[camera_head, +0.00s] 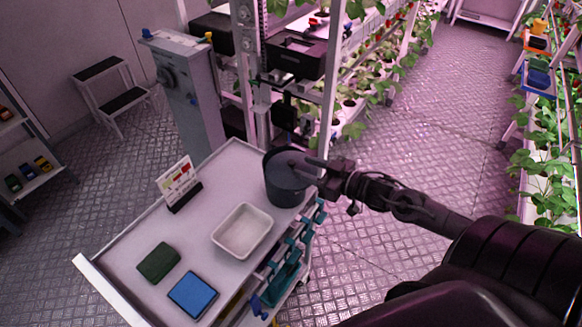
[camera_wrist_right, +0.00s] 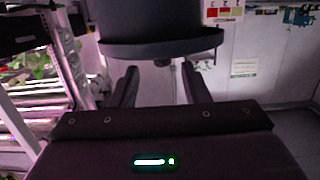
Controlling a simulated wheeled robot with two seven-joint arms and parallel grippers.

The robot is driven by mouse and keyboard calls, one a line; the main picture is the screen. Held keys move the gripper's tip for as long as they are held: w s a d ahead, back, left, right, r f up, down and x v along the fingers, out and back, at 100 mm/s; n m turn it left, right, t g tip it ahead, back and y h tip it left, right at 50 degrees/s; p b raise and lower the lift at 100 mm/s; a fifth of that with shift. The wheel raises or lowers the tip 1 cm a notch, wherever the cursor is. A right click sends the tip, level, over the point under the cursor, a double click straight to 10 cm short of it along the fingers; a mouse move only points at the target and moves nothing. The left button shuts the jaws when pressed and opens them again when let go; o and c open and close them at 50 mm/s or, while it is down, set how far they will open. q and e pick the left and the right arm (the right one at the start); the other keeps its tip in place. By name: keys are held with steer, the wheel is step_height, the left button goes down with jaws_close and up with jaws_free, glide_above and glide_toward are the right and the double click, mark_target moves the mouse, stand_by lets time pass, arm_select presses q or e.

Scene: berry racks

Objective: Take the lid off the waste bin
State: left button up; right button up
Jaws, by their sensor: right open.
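The dark grey waste bin (camera_head: 285,190) stands upright on the far right corner of the white cart. Its dark round lid (camera_head: 284,160) appears to sit on top, partly hidden by my right gripper. My right gripper (camera_head: 308,164) reaches in from the right over the lid's right side. In the wrist view, my right gripper (camera_wrist_right: 160,78) has its two fingers apart with nothing gripped. The dark lid rim (camera_wrist_right: 150,49) shows just beyond the fingertips, with a small knob at its middle, between the fingers' lines. Contact cannot be told. My left gripper is out of view.
The white cart (camera_head: 137,222) also carries a white tray (camera_head: 243,231), a small sign (camera_head: 178,181), a green box (camera_head: 158,262) and a blue box (camera_head: 193,294). A grey cabinet (camera_head: 190,95) and plant racks stand behind. Teal bins hang on the cart's right side.

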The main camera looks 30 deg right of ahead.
mark_target(293, 162)
steer(key=x, duration=0.2)
steer(key=p+x, duration=0.1)
steer(key=shift+w+a+r, duration=0.3)
steer(key=shift+w+r, duration=0.05)
steer(key=shift+x, duration=0.75)
steer(key=shift+f, duration=0.15)
jaws_close()
